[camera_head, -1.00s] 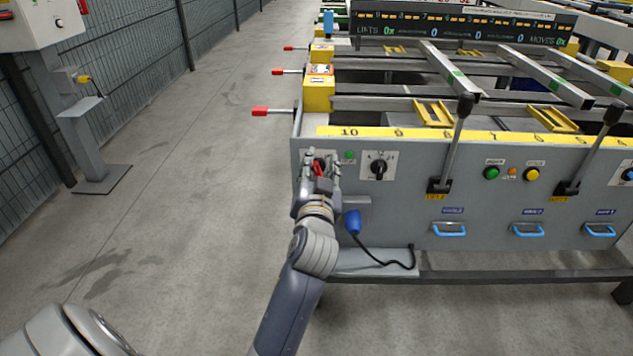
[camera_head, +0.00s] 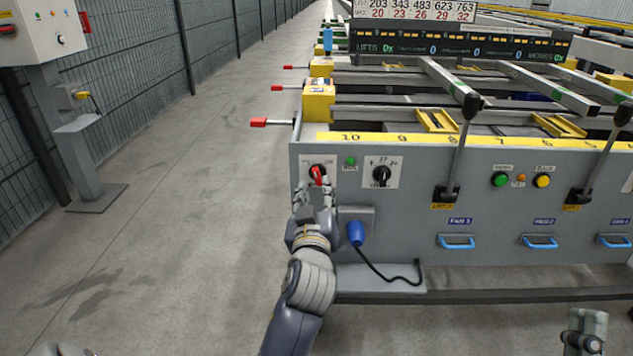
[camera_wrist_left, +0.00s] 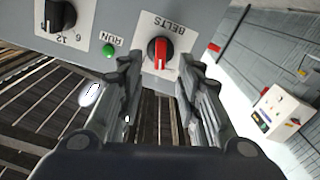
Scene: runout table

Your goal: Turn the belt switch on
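The belt switch (camera_head: 317,176) is a black knob with a red handle on a white plate at the panel's left end. In the left wrist view the red handle (camera_wrist_left: 161,51) stands nearly upright under an upside-down BELTS label. My left gripper (camera_head: 315,194) is open just below and in front of the switch. In the left wrist view its two fingers (camera_wrist_left: 157,72) are spread, with the knob beyond and between their tips; the fingers look clear of it. Part of my right gripper (camera_head: 584,335) shows at the bottom right; its fingers cannot be made out.
A green RUN lamp (camera_head: 351,161) and a black rotary selector (camera_head: 381,174) sit right of the switch. A blue plug (camera_head: 356,232) with a black cable is below. Levers (camera_head: 456,150) stick up farther right. Open floor (camera_head: 190,200) lies left, before a fence.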

